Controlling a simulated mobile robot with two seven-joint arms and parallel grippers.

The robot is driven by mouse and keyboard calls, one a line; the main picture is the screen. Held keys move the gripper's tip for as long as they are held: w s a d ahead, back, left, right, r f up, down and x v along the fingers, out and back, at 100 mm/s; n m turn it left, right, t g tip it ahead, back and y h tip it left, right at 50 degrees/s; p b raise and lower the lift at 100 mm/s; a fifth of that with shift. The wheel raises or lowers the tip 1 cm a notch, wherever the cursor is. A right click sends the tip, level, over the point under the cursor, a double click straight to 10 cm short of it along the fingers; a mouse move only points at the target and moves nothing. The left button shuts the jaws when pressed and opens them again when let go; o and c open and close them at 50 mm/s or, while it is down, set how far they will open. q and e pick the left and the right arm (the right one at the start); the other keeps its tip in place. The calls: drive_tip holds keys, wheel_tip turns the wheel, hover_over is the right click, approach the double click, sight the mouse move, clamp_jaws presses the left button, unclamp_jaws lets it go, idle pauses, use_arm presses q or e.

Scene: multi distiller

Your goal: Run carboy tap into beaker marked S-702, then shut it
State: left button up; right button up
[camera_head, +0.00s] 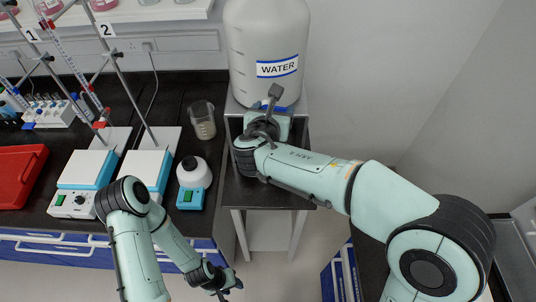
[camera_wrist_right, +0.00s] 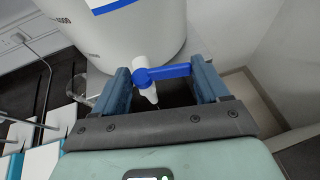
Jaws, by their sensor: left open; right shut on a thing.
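The white carboy (camera_head: 265,35) with a WATER label stands on a raised stand at the back. Its tap has a white spout (camera_wrist_right: 149,92) and a blue handle (camera_wrist_right: 168,72), seen in the right wrist view. My right gripper (camera_wrist_right: 162,80) is shut on the blue handle, one finger at each side; it also shows in the head view (camera_head: 270,108). The handle lies roughly crosswise. A glass beaker (camera_head: 202,122) with greyish contents stands on the bench left of the stand; I cannot read any marking on it. My left gripper (camera_head: 226,287) is open and empty, low in front of the bench.
A small blue-and-white device (camera_head: 190,198) with a round white top stands in front of the beaker. Two hotplate stirrers (camera_head: 75,203) with numbered burette stands are to the left. A red tray (camera_head: 18,175) lies at far left.

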use_arm(q)
drive_tip(key=shift+w+r, duration=0.5)
drive_tip(key=shift+w, duration=0.15)
use_arm(e)
drive_tip(key=shift+a+m+h, duration=0.1)
drive_tip(key=shift+m+h, duration=0.5)
drive_tip(key=shift+h, duration=0.1)
use_arm(q)
drive_tip(key=shift+w+r+p, duration=0.4)
drive_tip(key=shift+w+p, duration=0.05)
drive_tip(key=shift+w, duration=0.05)
use_arm(e)
drive_tip(key=m+g+h, duration=0.1)
drive_tip(key=h, duration=0.1)
drive_tip(key=a+m+g+h, duration=0.1)
drive_tip(key=m, duration=0.1)
drive_tip(key=shift+s+m+h, duration=0.2)
drive_tip(key=shift+m+h, duration=0.1)
drive_tip(key=shift+h, duration=0.1)
